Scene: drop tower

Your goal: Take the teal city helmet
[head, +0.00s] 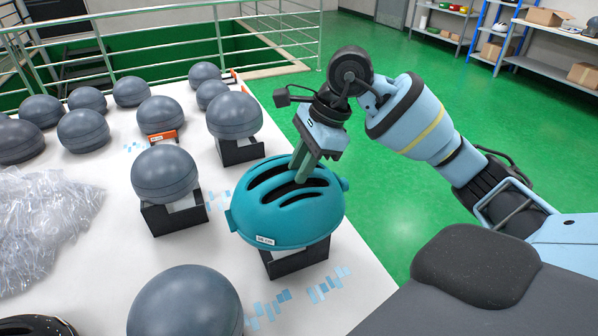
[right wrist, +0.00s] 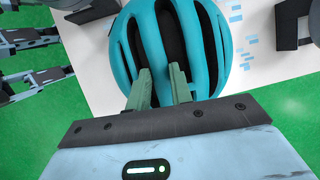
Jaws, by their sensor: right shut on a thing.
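The teal city helmet (head: 285,212) sits over a black stand (head: 297,260) near the right edge of the white table. It has long dark vents and a small white label at its front. My right gripper (head: 303,174) comes down from above with its green fingers at the vents. It is shut on the helmet, on a rib between vents. In the right wrist view the fingers (right wrist: 162,88) reach into the helmet's shell (right wrist: 200,45). The finger tips are partly hidden in the vents. In that view, dark and light blue jaw-like parts of mine show at the left edge.
Several grey headforms, one (head: 165,174) on a black stand, crowd the white table (head: 215,255) to the left and front. Clear plastic wrap (head: 40,225) lies at left. A metal railing (head: 190,45) runs behind. Green floor to the right is open, with shelves beyond.

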